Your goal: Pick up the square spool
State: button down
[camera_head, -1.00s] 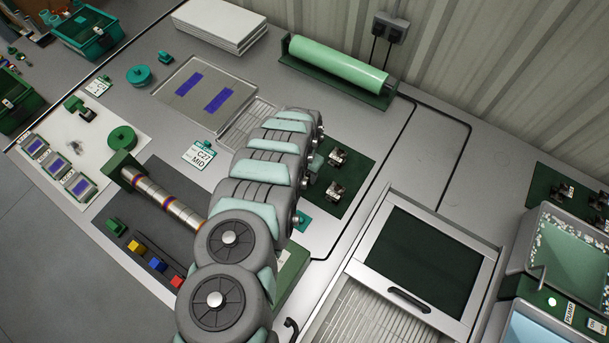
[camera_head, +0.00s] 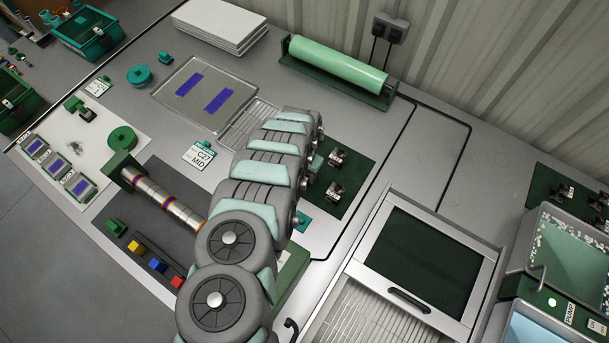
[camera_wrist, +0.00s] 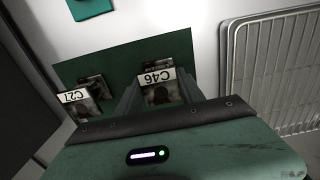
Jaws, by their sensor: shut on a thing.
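In the wrist view, a piece with a white C46 tag (camera_wrist: 159,86) sits between the jaws of my gripper (camera_wrist: 163,92) over the dark green mat (camera_wrist: 125,62). The jaws are shut on it. Its dark lower part is shadowed, so I cannot tell whether it is the square spool. A C27-tagged piece (camera_wrist: 76,103) and another dark piece (camera_wrist: 94,85) are left of the jaws. In the head view my arm hides the gripper and part of the mat (camera_head: 361,172); two metal pieces (camera_head: 337,158) (camera_head: 334,191) show on it.
A wire rack (camera_wrist: 275,75) is close right of the gripper in the wrist view. In the head view, a shallow tray (camera_head: 205,95), a C27 MID card (camera_head: 199,154) and a green roll (camera_head: 338,65) lie around. A box with a dark lid (camera_head: 422,262) stands in front.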

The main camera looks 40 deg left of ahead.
notch_tip(320, 180, up, 20)
jog(key=p, duration=0.3)
dwell(0.6)
